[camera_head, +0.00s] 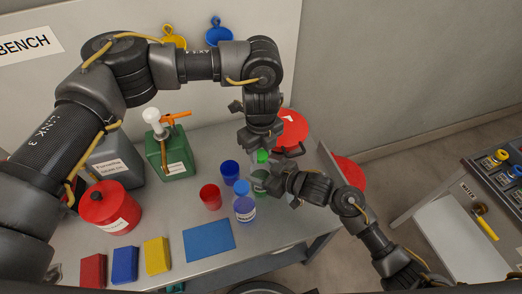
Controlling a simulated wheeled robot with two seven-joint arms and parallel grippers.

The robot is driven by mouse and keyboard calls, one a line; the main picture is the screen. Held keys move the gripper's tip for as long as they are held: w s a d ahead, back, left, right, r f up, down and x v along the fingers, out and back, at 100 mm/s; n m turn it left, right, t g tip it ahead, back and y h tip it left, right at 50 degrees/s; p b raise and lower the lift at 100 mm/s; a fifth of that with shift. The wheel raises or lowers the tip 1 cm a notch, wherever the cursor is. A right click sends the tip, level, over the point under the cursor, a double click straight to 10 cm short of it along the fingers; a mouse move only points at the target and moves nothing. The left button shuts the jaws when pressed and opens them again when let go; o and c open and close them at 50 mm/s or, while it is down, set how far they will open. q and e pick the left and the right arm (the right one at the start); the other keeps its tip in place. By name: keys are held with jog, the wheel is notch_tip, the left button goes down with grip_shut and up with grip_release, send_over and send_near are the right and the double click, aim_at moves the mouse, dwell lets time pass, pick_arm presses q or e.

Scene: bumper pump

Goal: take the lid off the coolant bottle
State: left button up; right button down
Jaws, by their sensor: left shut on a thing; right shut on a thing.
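A small bottle with a dark green body (259,178) and a lighter green lid (261,157) stands among the cups near the right end of the bench; its label is not readable. My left gripper (260,150) reaches down from above and is shut on the green lid. My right gripper (271,184) comes in from the right and is shut on the bottle's body, hiding part of it. I cannot tell whether the lid sits on the neck or is lifted clear.
Close by stand a blue-lidded bottle (243,207), a blue cup (230,172) and a red cup (210,196). A green can (172,160) and red canister (110,207) stand left. A flat blue mat (208,241) lies in front. A red round object (291,129) is behind.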

pick_arm(q)
jog(key=n, duration=1.4)
jog(key=shift+n, duration=0.4)
jog(key=n, duration=0.4)
jog(key=shift+r, duration=0.1)
jog(key=shift+r, duration=0.2)
jog(key=shift+r, duration=0.9)
